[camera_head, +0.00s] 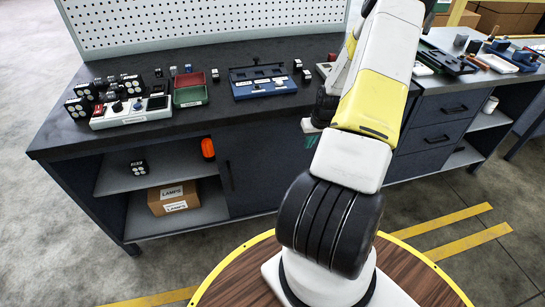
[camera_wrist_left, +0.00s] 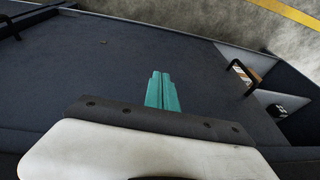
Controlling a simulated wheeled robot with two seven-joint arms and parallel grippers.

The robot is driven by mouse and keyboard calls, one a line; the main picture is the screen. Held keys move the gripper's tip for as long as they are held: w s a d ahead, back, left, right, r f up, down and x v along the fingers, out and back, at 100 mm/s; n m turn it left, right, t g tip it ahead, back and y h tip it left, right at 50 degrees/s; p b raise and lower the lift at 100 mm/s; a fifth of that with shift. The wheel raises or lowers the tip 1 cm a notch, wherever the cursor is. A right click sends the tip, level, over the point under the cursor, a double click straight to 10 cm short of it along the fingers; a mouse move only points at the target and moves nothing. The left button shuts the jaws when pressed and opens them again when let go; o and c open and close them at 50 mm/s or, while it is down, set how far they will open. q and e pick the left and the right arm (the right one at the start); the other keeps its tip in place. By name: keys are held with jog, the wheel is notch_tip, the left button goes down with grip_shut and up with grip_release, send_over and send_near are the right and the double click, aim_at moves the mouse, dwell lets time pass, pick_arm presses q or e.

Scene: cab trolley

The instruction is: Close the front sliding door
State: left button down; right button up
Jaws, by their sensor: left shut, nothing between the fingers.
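The front sliding door (camera_head: 255,160) is a dark panel under the workbench top. It stands at the right of the cabinet front, leaving the left bay open. Its dark upright handle (camera_head: 228,176) is near its left edge; in the left wrist view the handle (camera_wrist_left: 242,78) is at the right. My left gripper (camera_head: 312,142) is partly hidden by its own arm, in front of the door and right of the handle. In the left wrist view its teal fingers (camera_wrist_left: 162,91) are together and empty, over the door panel (camera_wrist_left: 90,75). I cannot tell whether they touch it.
The open bay holds a cardboard box (camera_head: 174,199) marked LAMPS, a black lamp block (camera_head: 138,167) and an orange item (camera_head: 208,148) near the door. Several parts and trays lie on the worktop (camera_head: 215,118). Drawers (camera_head: 440,132) stand right of my arm.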

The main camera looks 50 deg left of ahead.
pick_arm(q)
jog(key=s+a+f+n+g+y, duration=0.1)
jog(key=s+a+f+g, duration=0.1)
jog(key=s+a+f, duration=0.5)
jog(key=s+a+f+g+y, duration=0.15)
jog(key=s+a+f, duration=0.25)
jog(key=s+f, duration=0.5)
send_near(239, 181)
jog(key=f, duration=0.4)
jog(key=shift+s+a+f, duration=0.3)
jog(key=shift+a+f, duration=0.05)
jog(key=shift+a, duration=0.05)
jog(key=shift+s+a+f, duration=0.1)
jog(key=shift+s+a, duration=0.15)
jog(key=shift+s, duration=0.35)
jog(key=shift+s+a+f, duration=0.1)
jog(key=shift+s+a, duration=0.15)
jog(key=shift+s, duration=0.3)
jog(key=shift+s+a+f, duration=0.1)
jog(key=shift+s+a, duration=0.15)
jog(key=shift+s, duration=0.35)
